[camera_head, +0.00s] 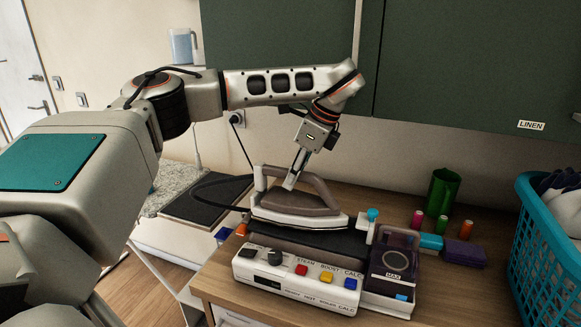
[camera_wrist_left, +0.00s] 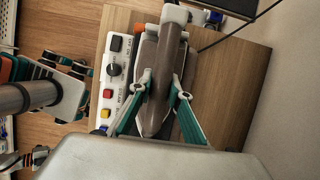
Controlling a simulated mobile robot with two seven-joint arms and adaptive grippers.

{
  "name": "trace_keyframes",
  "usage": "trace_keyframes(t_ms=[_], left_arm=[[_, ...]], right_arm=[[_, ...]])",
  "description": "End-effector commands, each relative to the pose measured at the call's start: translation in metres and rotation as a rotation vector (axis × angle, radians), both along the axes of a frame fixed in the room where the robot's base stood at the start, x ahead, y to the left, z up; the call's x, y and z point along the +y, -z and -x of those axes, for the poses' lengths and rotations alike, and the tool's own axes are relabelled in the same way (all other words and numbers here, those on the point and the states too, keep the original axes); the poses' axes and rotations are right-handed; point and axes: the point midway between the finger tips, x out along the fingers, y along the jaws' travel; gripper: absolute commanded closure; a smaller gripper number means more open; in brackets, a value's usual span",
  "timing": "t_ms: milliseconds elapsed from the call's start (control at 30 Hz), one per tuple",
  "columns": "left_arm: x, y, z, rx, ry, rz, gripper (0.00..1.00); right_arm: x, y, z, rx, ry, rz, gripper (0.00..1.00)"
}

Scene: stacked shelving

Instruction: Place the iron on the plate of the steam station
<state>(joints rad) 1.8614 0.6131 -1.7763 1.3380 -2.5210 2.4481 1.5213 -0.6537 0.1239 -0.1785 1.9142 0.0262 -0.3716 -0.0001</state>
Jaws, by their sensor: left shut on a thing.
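My left gripper (camera_head: 294,178) comes down from above and is shut on the iron's handle. In the left wrist view its teal fingers (camera_wrist_left: 161,93) lie on either side of the iron (camera_wrist_left: 155,115). The white control panel (camera_head: 295,279) faces the front. My right gripper is not seen.
Several spools (camera_head: 443,224), a green cup (camera_head: 442,190) and a purple box (camera_head: 465,252) stand farther right, near a blue basket (camera_head: 533,255). A cable (camera_head: 207,181) loops at the left. Green cabinets (camera_head: 470,70) hang above.

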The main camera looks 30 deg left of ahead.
Motion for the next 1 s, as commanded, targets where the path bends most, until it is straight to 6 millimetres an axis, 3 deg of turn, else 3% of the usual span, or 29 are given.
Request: trace_keyframes(t_ms=[167, 567, 600, 633, 1000], left_arm=[[0.0, 0.011, -0.001, -0.005, 0.001, 0.002, 1.0], [0.0, 0.015, -0.001, -0.005, 0.0, 0.001, 1.0], [0.0, 0.016, 0.0, 0.0, 0.0, 0.001, 0.72], [0.0, 0.016, 0.0, 0.0, 0.0, 0.001, 0.65], [0.0, 0.014, 0.0, 0.0, 0.0, 0.001, 0.65]], right_arm=[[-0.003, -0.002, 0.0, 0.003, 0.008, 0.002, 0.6], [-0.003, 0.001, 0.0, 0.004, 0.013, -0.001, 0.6], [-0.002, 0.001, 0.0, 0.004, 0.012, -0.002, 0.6], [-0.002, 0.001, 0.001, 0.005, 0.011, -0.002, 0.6], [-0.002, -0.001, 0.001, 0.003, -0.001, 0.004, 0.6]])
